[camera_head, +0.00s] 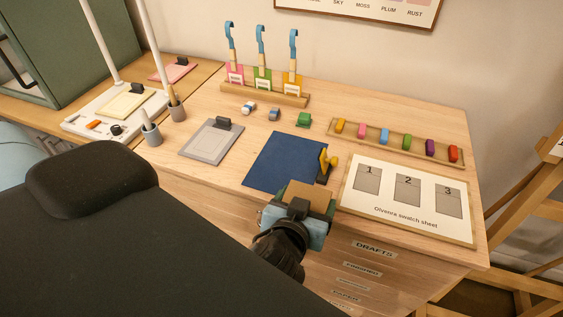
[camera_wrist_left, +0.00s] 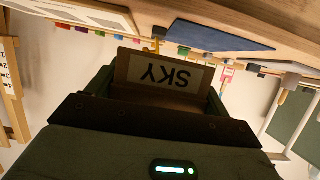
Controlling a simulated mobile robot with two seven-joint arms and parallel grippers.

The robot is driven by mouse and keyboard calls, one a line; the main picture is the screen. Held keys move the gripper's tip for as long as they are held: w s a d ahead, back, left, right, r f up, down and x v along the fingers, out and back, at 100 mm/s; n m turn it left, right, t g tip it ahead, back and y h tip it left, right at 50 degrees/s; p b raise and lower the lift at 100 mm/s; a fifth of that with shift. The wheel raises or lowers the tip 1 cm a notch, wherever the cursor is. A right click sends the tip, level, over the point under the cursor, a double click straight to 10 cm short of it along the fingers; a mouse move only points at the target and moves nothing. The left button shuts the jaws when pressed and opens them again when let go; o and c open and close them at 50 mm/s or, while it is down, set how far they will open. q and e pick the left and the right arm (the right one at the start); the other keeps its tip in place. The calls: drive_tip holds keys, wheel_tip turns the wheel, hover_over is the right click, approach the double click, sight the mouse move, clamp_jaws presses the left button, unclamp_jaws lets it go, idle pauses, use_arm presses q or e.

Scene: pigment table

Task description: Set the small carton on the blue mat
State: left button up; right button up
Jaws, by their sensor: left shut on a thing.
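The small carton (camera_head: 308,194) is tan, and in the wrist view it (camera_wrist_left: 135,72) shows a pale label reading SKY upside down. My left gripper (camera_head: 300,208) is shut on it, with a finger on either side of the carton in the wrist view (camera_wrist_left: 160,98). The blue mat (camera_head: 283,165) lies flat on the desk and also shows in the wrist view (camera_wrist_left: 205,32). In the head view the carton overlaps the mat's near right corner, by the desk's front edge. I cannot tell its exact height. My right gripper is not in view.
A yellow-handled stamp (camera_head: 326,162) stands at the mat's right edge. The swatch sheet (camera_head: 408,207) lies to the right, a grey clipboard (camera_head: 195,152) to the left. Small blocks and a tray (camera_head: 388,146) of colored pieces sit behind. The mat's middle is clear.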

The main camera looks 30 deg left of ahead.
use_arm(q)
drive_tip(key=p, duration=0.1)
hover_over(280, 174)
drive_tip(key=s+d, duration=0.1)
drive_tip(key=d, duration=0.1)
drive_tip(key=shift+s+a+f, duration=0.1)
drive_tip(key=shift+s+f, duration=0.05)
drive_tip(key=shift+f, duration=0.25)
drive_tip(key=shift+w+a+f, duration=0.2)
drive_tip(key=shift+w+a, duration=0.15)
drive_tip(key=shift+a, duration=0.1)
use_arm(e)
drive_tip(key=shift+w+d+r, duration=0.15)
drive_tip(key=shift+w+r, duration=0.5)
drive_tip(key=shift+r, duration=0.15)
use_arm(q)
drive_tip(key=f, duration=0.1)
drive_tip(key=a+f, duration=0.1)
drive_tip(key=shift+w+f, duration=0.3)
drive_tip(key=shift+f, duration=0.5)
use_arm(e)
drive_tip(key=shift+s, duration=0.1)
use_arm(q)
drive_tip(key=shift+f, duration=0.15)
drive_tip(key=o, duration=1)
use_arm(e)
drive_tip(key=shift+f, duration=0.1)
